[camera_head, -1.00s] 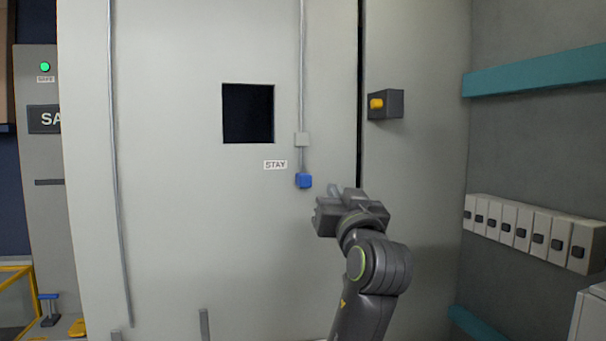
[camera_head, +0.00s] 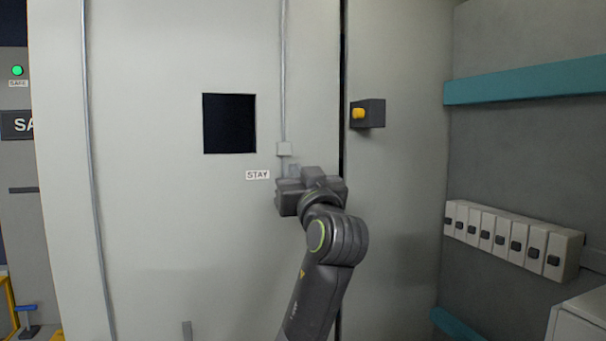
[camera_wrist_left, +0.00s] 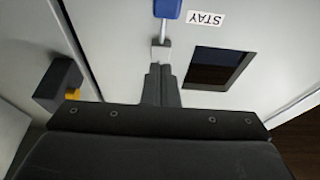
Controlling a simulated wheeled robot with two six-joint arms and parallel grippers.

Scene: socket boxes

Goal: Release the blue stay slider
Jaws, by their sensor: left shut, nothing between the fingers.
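The blue stay slider (camera_wrist_left: 167,9) shows at the top edge of the left wrist view, on a thin rod running to a small grey block (camera_wrist_left: 160,50). In the head view the slider is hidden behind my left gripper (camera_head: 290,172). The grey block also shows there (camera_head: 284,149), just above the gripper, beside the STAY label (camera_head: 258,175). The label shows upside down in the wrist view (camera_wrist_left: 206,19). My left gripper (camera_wrist_left: 161,68) is shut and empty, its fingertips near the grey block in the picture. I cannot tell whether they touch anything. My right gripper is not in view.
The pale door panel has a dark square window (camera_head: 229,123). A dark box with a yellow knob (camera_head: 358,114) sits right of the door gap. Several white switch boxes (camera_head: 510,238) line the right wall below a teal rail (camera_head: 525,79).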

